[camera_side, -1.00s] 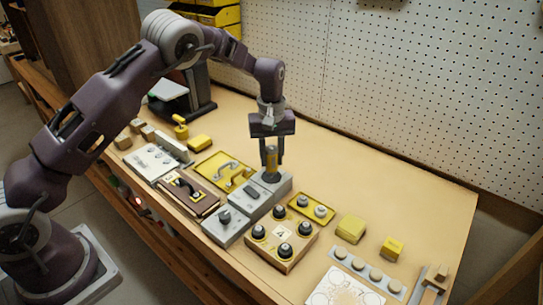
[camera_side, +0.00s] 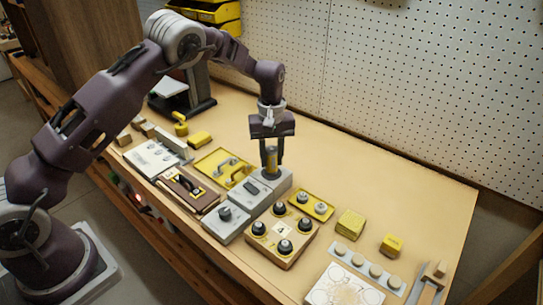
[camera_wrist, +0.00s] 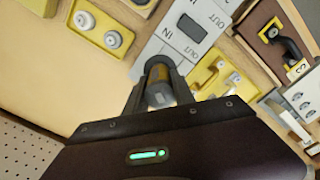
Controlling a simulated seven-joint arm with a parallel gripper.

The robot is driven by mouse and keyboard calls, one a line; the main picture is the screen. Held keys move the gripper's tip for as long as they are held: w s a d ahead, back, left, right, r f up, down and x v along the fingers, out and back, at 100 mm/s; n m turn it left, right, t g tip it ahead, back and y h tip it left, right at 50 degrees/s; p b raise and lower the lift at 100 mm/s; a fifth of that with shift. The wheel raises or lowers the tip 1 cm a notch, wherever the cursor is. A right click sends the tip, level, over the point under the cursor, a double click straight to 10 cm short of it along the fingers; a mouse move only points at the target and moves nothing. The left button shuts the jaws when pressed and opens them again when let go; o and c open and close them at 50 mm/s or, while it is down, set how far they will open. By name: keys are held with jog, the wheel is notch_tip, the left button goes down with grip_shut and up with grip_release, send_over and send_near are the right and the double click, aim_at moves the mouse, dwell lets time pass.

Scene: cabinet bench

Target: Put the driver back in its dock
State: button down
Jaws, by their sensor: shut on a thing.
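The driver (camera_side: 271,158) has a yellow and grey handle and stands upright between the fingers of my gripper (camera_side: 271,152). My gripper is shut on it, pointing down. The driver's lower end meets the dark round socket on top of the grey dock block (camera_side: 284,184); how deep it sits cannot be told. In the wrist view the driver (camera_wrist: 159,92) shows end-on between the fingertips (camera_wrist: 158,75), over the grey block, whose top is partly hidden.
Grey switch blocks (camera_side: 227,222) adjoin the dock in front. A yellow handle panel (camera_side: 222,166) lies left of it, and a knob box (camera_side: 283,240) and yellow knob plate (camera_side: 311,206) lie to the right. The bench behind, toward the pegboard (camera_side: 400,90), is clear.

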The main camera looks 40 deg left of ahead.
aim_at(271, 149)
jog(key=shift+f, duration=0.8)
dwell(0.9)
jog(key=c, duration=1)
grip_release()
jog(key=shift+o, duration=0.4)
jog(key=shift+o, duration=1)
jog(key=shift+r, duration=3.5)
